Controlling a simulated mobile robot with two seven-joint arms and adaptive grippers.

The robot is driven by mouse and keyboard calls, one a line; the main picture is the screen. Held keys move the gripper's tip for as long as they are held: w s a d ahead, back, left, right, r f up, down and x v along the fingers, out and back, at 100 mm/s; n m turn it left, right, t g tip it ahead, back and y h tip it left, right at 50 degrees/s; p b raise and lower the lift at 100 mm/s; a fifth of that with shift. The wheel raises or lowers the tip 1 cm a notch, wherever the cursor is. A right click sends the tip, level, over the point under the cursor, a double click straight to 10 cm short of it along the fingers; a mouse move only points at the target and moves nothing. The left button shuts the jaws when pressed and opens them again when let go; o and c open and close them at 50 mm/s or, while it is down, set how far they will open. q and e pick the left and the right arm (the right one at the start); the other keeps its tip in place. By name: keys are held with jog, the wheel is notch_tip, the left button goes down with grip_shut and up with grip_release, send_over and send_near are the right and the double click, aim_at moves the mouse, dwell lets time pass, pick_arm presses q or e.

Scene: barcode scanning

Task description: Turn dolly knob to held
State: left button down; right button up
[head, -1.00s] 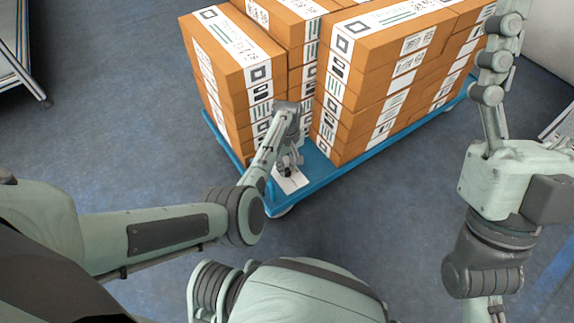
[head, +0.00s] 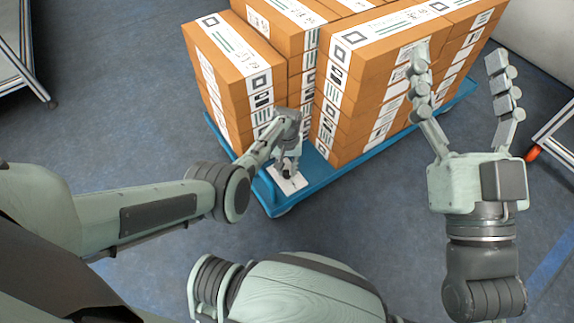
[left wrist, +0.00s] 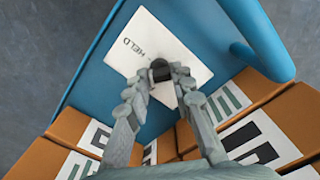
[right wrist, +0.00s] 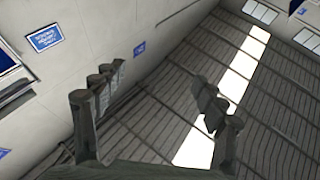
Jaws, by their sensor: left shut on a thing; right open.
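The blue dolly (head: 273,203) stands on the floor, loaded with stacked boxes. A dark knob (left wrist: 160,69) sits on the plate, close to the word. My left gripper (head: 287,170) reaches down to the plate, and in the left wrist view its fingers (left wrist: 161,76) are shut on the knob. The knob is mostly hidden in the head view. My right gripper (head: 462,75) is raised at the right, open and empty, apart from the dolly.
Orange-brown boxes (head: 347,110) with white labels rise right behind my left gripper. A rack leg (head: 40,90) stands at the far left and another frame with an orange part (head: 533,153) at the right. Blue-grey floor in front of the dolly is clear.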

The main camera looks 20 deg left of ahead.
pick_arm(q)
jog(key=m, duration=0.3)
jog(key=shift+p, duration=0.3)
jog(key=m, duration=0.2)
jog(key=shift+m, duration=0.3)
jog(key=m, duration=0.2)
jog(key=shift+m+p, duration=0.3)
jog(key=shift+p, duration=0.05)
jog(key=shift+m, duration=1.2)
pick_arm(e)
notch_tip(320, 180, down, 6)
jog(key=w+g+h, duration=0.2)
jog(key=g, duration=0.1)
jog(key=shift+d, duration=0.45)
jog(key=shift+f+g, duration=0.15)
jog(key=shift+g, duration=0.15)
pick_arm(q)
jog(key=c, duration=1.3)
grip_release()
